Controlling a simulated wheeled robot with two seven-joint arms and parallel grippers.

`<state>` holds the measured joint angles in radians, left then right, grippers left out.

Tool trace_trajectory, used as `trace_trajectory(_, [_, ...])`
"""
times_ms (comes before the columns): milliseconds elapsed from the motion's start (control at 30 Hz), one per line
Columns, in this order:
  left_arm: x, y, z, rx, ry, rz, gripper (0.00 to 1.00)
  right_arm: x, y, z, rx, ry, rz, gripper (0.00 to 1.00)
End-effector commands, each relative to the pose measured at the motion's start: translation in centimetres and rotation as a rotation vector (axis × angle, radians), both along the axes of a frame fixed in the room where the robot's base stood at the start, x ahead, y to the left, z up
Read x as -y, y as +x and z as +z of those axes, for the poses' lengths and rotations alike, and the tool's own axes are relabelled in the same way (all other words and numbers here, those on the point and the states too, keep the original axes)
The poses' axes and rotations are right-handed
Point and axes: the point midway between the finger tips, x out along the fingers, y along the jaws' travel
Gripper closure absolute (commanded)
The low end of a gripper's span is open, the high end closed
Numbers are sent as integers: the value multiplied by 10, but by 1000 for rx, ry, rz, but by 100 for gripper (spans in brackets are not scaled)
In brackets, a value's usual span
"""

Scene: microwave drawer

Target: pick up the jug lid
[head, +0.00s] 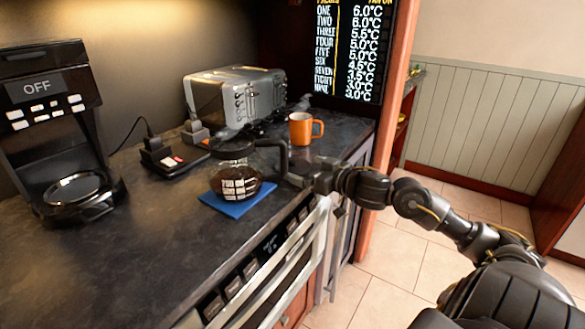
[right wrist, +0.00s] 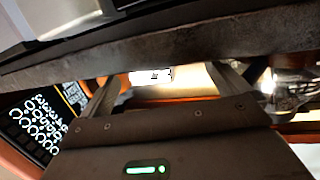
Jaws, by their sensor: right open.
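The glass jug (head: 236,183) stands upright on a blue mat (head: 236,203) on the dark counter. White lettering shows on its lower part. Its lid (head: 233,149) is the dark round top, beside the dark handle (head: 276,148) at the right. My right gripper (head: 291,178) is just right of the jug, near the counter's front edge, lower than the lid and apart from it. In the right wrist view the gripper (right wrist: 168,78) has its fingers spread and nothing clear between them. I cannot make out the lid there. My left gripper is out of view.
A coffee machine (head: 50,125) stands at the left, a toaster (head: 235,97) and an orange mug (head: 304,128) behind the jug. A small dark device (head: 172,158) lies left of it. Oven front and handle (head: 275,275) lie below the counter. The left counter front is clear.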

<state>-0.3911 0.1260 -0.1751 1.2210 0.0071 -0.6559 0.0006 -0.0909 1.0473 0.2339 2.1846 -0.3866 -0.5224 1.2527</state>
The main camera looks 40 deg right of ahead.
Motion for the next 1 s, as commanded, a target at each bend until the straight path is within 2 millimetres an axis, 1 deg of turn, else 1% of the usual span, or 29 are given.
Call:
trace_trajectory(100, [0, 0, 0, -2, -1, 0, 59, 0, 6, 0, 0, -1, -1, 0])
trace_trajectory(367, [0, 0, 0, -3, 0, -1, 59, -1, 10, -1, 0, 0, -2, 0])
trace_trajectory(733, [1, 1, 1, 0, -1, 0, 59, -5, 51, -7, 1, 1, -4, 0])
trace_trajectory(867, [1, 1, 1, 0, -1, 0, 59, -6, 57, -8, 0, 0, -3, 0])
trace_trajectory(1000, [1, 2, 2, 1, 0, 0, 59, -6, 58, -8, -1, -2, -3, 0])
